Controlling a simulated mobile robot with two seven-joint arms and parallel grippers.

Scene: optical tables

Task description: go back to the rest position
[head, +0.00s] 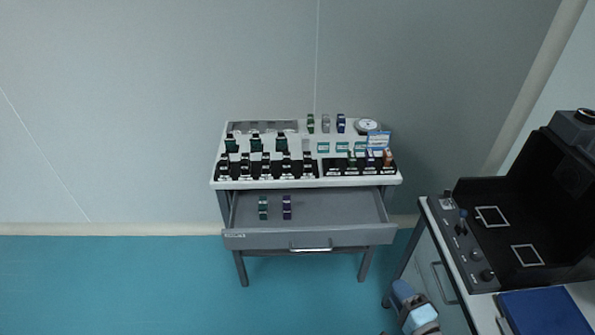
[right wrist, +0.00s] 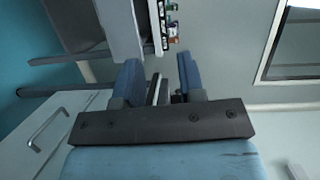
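My right gripper (head: 400,291) shows at the bottom of the head view, right of centre, cut off by the lower edge. It hangs in front of the right-hand bench, clear of the drawer table. In the right wrist view its two blue fingers (right wrist: 158,76) stand apart, with no held object that I can make out between them. My left gripper is not in the head view.
A grey table (head: 310,183) against the wall holds rows of small dark and coloured items. Its drawer (head: 350,238) is pulled open, with two small items (head: 263,208) inside. A bench (head: 452,262) with a black device (head: 500,215) and blue pad (head: 545,312) stands right. Floor at left is clear.

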